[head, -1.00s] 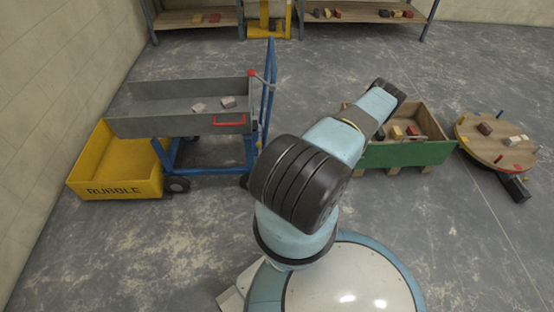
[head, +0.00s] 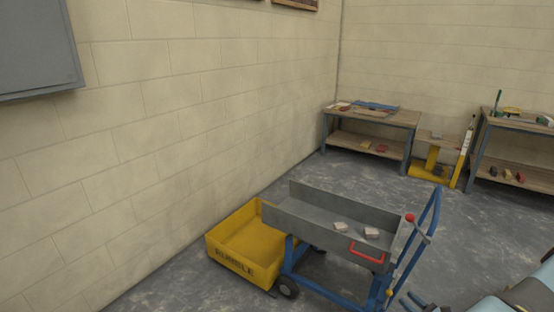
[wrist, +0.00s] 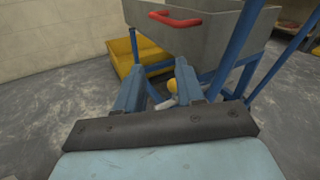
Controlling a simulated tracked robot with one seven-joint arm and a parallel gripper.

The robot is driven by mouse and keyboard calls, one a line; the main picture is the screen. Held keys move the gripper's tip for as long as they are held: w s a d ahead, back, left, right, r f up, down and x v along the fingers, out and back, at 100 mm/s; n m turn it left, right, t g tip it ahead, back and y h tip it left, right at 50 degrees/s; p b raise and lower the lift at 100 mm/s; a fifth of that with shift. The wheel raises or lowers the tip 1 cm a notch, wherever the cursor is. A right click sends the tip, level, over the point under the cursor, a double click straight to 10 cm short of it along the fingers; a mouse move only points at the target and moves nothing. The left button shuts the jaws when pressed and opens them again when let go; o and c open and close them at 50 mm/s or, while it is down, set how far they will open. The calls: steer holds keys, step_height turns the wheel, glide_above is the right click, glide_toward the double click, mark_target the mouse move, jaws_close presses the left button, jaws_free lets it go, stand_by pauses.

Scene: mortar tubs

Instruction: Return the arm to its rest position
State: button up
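My gripper (wrist: 159,70) shows in the wrist view with its two blue fingers spread apart. No held object shows between them; parts of the blue cart frame are seen beyond. In the head view my gripper (head: 418,302) is at the bottom edge, right of the cart, with part of my arm in the lower right corner. Most of my arm is outside the head view. The grey tray cart (head: 325,232) stands close in front of the gripper, and its red handle also shows in the wrist view (wrist: 175,19). I cannot tell whether the fingers touch the cart.
Two pale blocks (head: 371,233) lie in the cart's tray. A yellow rubble tub (head: 229,260) stands left of the cart by the block wall. A workbench (head: 372,117), a yellow stand (head: 428,172) and a shelf (head: 512,180) stand farther back. Floor between cart and benches is clear.

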steer(key=w+a+r+n+g+y, duration=0.3)
steer(key=r+n+g, duration=0.15)
steer(key=r, duration=0.65)
steer(key=w+a+r+n+g+y, duration=0.2)
steer(key=w+a+r+n+g, duration=0.15)
steer(key=r+n, duration=0.45)
steer(key=s+a+r+n+g+h, duration=0.1)
steer(key=s+a+r+n+g, duration=0.25)
steer(key=r, duration=0.65)
steer(key=w+a+r+n+g+h, duration=0.15)
steer(key=a+r+g, duration=0.25)
steer(key=a+r, duration=0.45)
steer(key=s+a+r+n+h, duration=0.3)
steer(key=s+a+r, duration=0.15)
steer(key=r, duration=0.35)
steer(key=s+a+r+n+h, duration=0.35)
steer(key=s+r, duration=0.25)
steer(key=r, duration=0.2)
steer(key=s+a+r+n+t+h, duration=0.2)
steer(key=s+r+n+t, duration=0.3)
steer(key=s+r, duration=0.4)
steer(key=s+h, duration=0.1)
steer(key=s, duration=0.2)
steer(key=shift+s+h, duration=0.2)
steer(key=shift+h, duration=0.1)
